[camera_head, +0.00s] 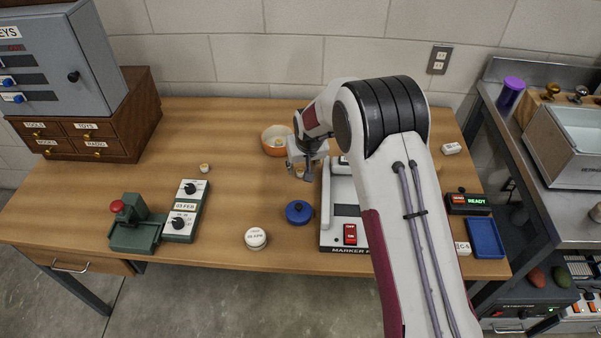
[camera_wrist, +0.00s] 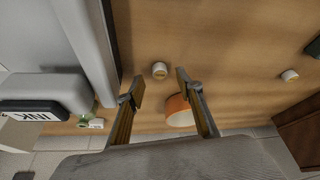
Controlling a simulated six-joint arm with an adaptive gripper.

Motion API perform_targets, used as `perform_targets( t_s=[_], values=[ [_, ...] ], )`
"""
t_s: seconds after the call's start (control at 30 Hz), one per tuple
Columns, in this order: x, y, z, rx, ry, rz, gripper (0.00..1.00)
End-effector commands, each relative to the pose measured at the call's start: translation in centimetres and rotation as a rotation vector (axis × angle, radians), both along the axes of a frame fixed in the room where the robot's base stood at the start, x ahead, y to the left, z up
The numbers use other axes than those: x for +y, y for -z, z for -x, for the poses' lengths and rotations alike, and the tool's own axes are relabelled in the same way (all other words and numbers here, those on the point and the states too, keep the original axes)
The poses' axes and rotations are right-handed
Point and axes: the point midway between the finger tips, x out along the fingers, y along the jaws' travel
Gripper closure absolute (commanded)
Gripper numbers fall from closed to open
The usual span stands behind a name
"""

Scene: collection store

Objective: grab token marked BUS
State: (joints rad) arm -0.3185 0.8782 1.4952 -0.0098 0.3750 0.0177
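My gripper (camera_head: 304,170) is over the middle of the table, left of the marker machine, pointing down. In the wrist view its two fingers (camera_wrist: 160,84) are apart, with nothing gripped. A small round token (camera_wrist: 160,70) lies on the wood just beyond the gap between the fingertips; in the head view this token (camera_head: 300,172) shows below the gripper, partly hidden. A second small token (camera_wrist: 289,76) lies apart, and it stands left of the gripper in the head view (camera_head: 204,168). Lettering on both is too small to read, so I cannot tell which is marked BUS.
An orange bowl (camera_head: 271,149) stands close behind the gripper, with something small inside. The marker machine (camera_head: 335,237) is close on the right. A blue lidded pot (camera_head: 299,213) and a white round piece (camera_head: 255,238) stand nearer the front. Wood left of the gripper is mostly clear.

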Motion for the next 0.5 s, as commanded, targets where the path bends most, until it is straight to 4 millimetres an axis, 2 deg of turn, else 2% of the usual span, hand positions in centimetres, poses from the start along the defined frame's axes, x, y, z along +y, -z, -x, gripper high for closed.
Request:
perform_targets(
  t_s=[0.2, 0.5],
  values=[
    [0.2, 1.8, -0.7, 0.001, 0.0, 0.0, 0.64],
    [0.3, 2.2, -0.9, 0.0, 0.0, 0.0, 0.64]
  ],
)
